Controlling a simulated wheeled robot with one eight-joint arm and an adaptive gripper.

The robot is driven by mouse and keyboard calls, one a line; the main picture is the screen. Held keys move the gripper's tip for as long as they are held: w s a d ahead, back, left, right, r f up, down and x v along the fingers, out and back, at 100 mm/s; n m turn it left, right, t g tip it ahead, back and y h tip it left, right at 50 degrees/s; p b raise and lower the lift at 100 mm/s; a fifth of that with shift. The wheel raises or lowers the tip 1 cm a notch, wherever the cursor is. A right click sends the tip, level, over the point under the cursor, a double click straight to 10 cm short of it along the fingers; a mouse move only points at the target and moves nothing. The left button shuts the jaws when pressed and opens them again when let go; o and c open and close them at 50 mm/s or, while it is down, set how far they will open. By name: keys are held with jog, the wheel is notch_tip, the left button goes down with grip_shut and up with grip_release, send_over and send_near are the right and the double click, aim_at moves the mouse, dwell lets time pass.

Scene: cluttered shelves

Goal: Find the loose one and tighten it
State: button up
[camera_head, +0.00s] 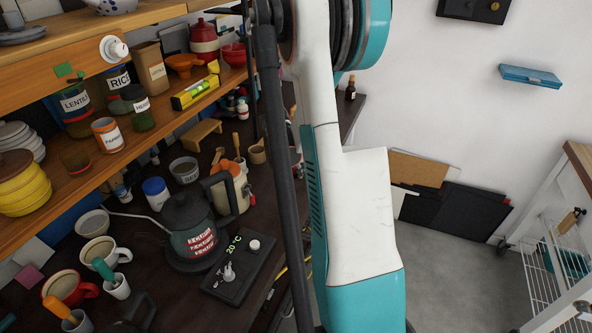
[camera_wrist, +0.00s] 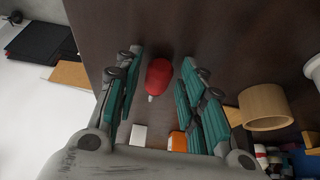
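My gripper (camera_wrist: 161,62) is open in the wrist view, its teal-padded fingers spread. A small red object with a pale tip (camera_wrist: 158,76) shows in the space between them, against a dark brown surface; I cannot tell its distance, and no finger is seen touching it. In the head view my arm hides the gripper. A black control box (camera_head: 240,268) with a green "20 °C" readout stands on the dark counter. It has a round white knob (camera_head: 254,245) and a second white fitting (camera_head: 229,272) that looks uneven. Another white knob (camera_head: 114,48) is on the upper shelf's front. Which one is loose cannot be told.
A kettle (camera_head: 188,225) stands beside the control box. Mugs (camera_head: 104,252), jars (camera_head: 108,134) and bowls crowd the counter and shelves. In the wrist view a wooden cup (camera_wrist: 266,106) is right of the fingers. Grey floor (camera_head: 450,270) is open at right, beside a wire rack (camera_head: 562,262).

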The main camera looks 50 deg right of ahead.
grip_shut()
jog(key=shift+r+p, duration=0.3)
jog(key=shift+r, duration=0.2)
dwell(0.6)
jog(key=shift+r+p, duration=1.55)
jog(key=shift+r, duration=0.9)
jog(key=c, duration=0.6)
grip_release()
jog(key=shift+c, duration=1.3)
